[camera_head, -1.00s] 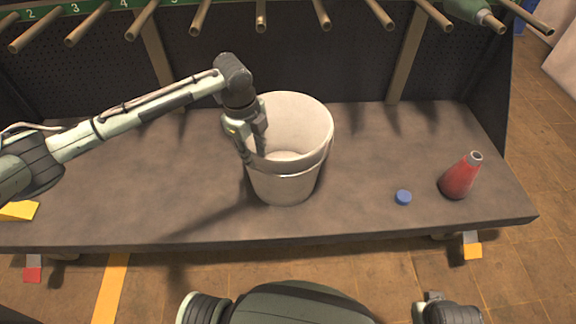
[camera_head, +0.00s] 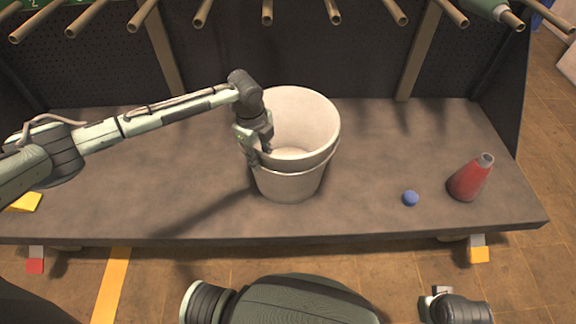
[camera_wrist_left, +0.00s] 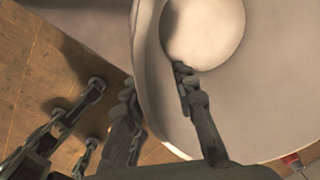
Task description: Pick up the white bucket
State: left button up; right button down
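The white bucket (camera_head: 290,183) stands upright on the dark workbench (camera_head: 400,150), with its wide mouth facing up. My left gripper (camera_head: 259,153) is at the bucket's left rim, pointing down. In the left wrist view the bucket's wall (camera_wrist_left: 148,60) passes between the fingers of the left gripper (camera_wrist_left: 154,80). One finger is on the inside and another on the outside. A gap still shows between the inner finger and the wall, so the gripper looks open around the rim.
A red bottle (camera_head: 469,178) and a small blue cap (camera_head: 410,198) are on the bench to the right. A yellow object (camera_head: 25,202) is at its left end. Pegs (camera_head: 267,10) stick out above the bench.

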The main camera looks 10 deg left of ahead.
pick_arm(q)
grip_shut()
jog(key=shift+r, duration=0.15)
dwell(0.6)
